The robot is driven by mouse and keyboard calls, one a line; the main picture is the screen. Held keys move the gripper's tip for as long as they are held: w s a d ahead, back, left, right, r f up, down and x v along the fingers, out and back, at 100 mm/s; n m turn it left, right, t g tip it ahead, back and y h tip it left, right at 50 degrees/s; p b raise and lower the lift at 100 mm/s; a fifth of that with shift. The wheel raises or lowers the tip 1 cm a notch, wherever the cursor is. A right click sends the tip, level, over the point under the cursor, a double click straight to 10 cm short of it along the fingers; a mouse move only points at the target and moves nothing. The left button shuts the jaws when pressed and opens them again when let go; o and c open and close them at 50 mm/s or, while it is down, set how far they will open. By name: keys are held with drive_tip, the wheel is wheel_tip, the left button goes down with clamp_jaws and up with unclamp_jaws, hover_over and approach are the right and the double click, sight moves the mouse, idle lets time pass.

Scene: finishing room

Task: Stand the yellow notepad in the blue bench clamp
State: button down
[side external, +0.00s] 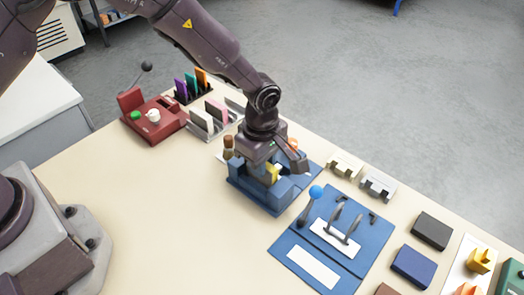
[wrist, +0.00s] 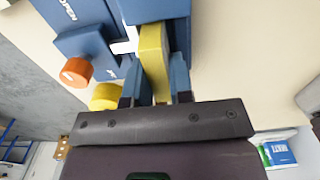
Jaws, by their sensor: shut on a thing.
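The yellow notepad (wrist: 153,50) is between the fingers of my gripper (wrist: 156,86), which is shut on it. The blue bench clamp (side external: 258,196) stands on the table under my gripper (side external: 271,168). In the side view a small part of the yellow notepad (side external: 273,173) shows between my gripper and the clamp's blue blocks. In the wrist view the notepad's far end is at the blue clamp (wrist: 91,45). My gripper hides much of the contact, so I cannot tell how deep the notepad sits between the jaws.
An orange knob (wrist: 76,71) and a yellow round part (wrist: 105,96) are beside the clamp. A blue board with a ball-topped lever (side external: 316,192) lies to the right. A rack of cards (side external: 211,116) and a red fixture (side external: 152,118) stand behind left. The front-left table is clear.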

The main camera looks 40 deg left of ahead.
drive_tip(key=shift+f, duration=0.6)
drive_tip(key=shift+f, duration=0.6)
idle(1.1)
drive_tip(key=c, duration=1.3)
unclamp_jaws()
drive_tip(key=shift+r, duration=5.5)
